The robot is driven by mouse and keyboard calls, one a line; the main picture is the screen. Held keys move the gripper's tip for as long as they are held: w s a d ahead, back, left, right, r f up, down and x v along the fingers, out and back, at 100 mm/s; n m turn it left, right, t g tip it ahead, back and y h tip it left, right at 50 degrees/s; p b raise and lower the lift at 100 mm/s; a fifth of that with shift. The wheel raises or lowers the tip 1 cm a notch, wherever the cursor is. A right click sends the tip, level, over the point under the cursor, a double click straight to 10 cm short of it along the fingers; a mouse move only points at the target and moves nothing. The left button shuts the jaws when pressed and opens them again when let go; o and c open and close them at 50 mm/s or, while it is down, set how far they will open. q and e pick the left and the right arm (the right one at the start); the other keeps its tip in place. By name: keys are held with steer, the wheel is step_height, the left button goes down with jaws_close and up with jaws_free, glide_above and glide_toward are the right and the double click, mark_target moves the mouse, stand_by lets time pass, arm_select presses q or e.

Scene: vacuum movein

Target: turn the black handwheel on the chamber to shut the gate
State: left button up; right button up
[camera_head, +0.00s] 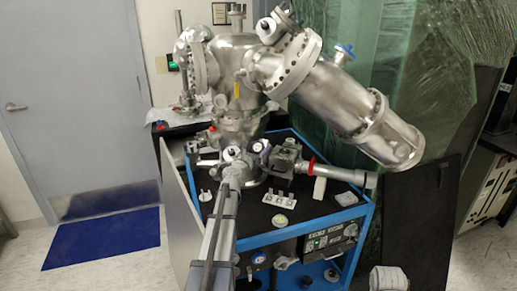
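The steel chamber (236,60) stands on the cart, with a wide flanged tube slanting down to the right. A small dark round part (267,25) shows near its top; I cannot tell whether it is the black handwheel, and no other handwheel is clear. My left arm reaches up from the bottom. Its gripper (245,151) is in front of the lower chamber, with two dark fingertips apart and nothing seen between them. I cannot tell whether it touches the chamber.
The cart's blue frame (300,229) surrounds a black top with a green-topped round part (280,219) and small metal fittings. A horizontal tube with a red ring (312,165) extends right. A dark panel stands at right. Floor is open at left, by a blue mat (104,238) and grey door.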

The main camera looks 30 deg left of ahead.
arm_select(q)
steer(key=c, duration=0.9)
steer(key=shift+c, duration=0.2)
steer(key=shift+m, duration=0.4)
